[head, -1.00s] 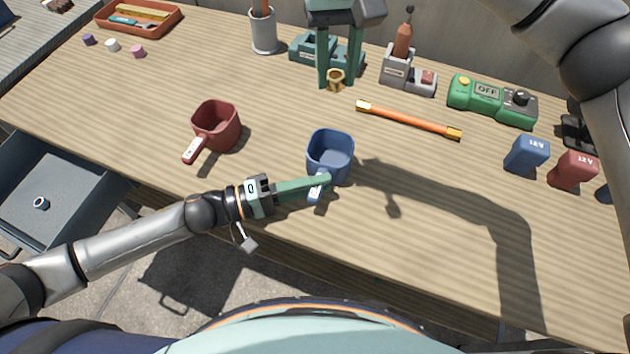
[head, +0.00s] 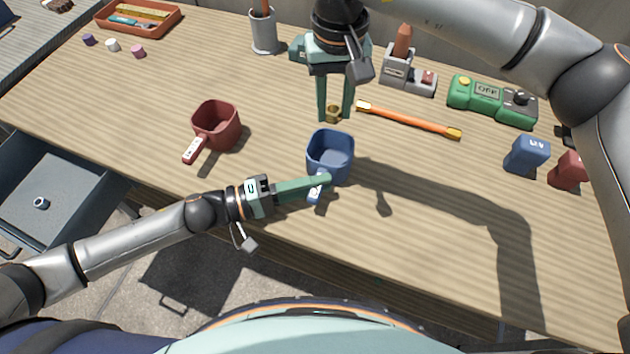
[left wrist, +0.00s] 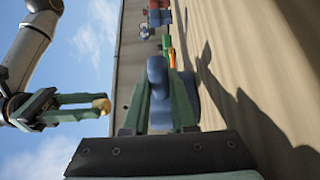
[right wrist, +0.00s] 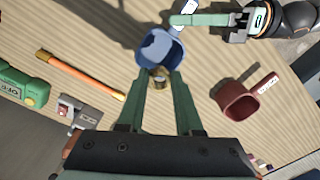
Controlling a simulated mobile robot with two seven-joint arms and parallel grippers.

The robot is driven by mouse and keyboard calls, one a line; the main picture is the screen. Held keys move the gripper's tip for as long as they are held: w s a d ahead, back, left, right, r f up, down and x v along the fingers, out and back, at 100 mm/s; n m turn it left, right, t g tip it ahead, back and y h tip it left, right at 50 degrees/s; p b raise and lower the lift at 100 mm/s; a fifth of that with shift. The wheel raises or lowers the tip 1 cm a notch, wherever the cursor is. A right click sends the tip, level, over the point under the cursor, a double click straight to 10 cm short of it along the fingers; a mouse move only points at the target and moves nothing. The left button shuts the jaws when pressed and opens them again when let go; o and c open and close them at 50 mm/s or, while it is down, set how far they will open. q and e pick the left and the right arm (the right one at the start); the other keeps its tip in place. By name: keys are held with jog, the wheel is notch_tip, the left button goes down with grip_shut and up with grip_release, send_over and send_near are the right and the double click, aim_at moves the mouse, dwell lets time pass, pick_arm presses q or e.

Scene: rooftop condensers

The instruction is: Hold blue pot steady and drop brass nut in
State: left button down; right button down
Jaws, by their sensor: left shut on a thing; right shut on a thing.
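The blue pot (head: 331,152) stands upright on the wooden bench, its handle toward the front edge. My left gripper (head: 324,183) is shut on the pot's handle; in the left wrist view the handle (left wrist: 158,85) is between the fingers. The brass nut (head: 333,113) is between the fingertips of my right gripper (head: 335,115), just behind the pot's far rim in the head view. In the left wrist view the nut (left wrist: 102,105) is held at the fingertips, clear of the bench. The right wrist view shows the nut (right wrist: 160,77) close to the pot's rim (right wrist: 160,50).
A red pot (head: 216,126) stands to the left. An orange bar (head: 408,119) lies right of my right gripper, with a green OFF box (head: 490,100) beyond. Blue (head: 527,155) and red (head: 569,171) blocks are at the right. The bench front right of the blue pot is clear.

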aim_at(334, 112)
jog(key=shift+f, duration=1.85)
jog(key=c, duration=0.5)
grip_release()
notch_tip(334, 112, up, 12)
jog(key=shift+r, duration=0.1)
pick_arm(q)
jog(key=shift+c, duration=1)
grip_release()
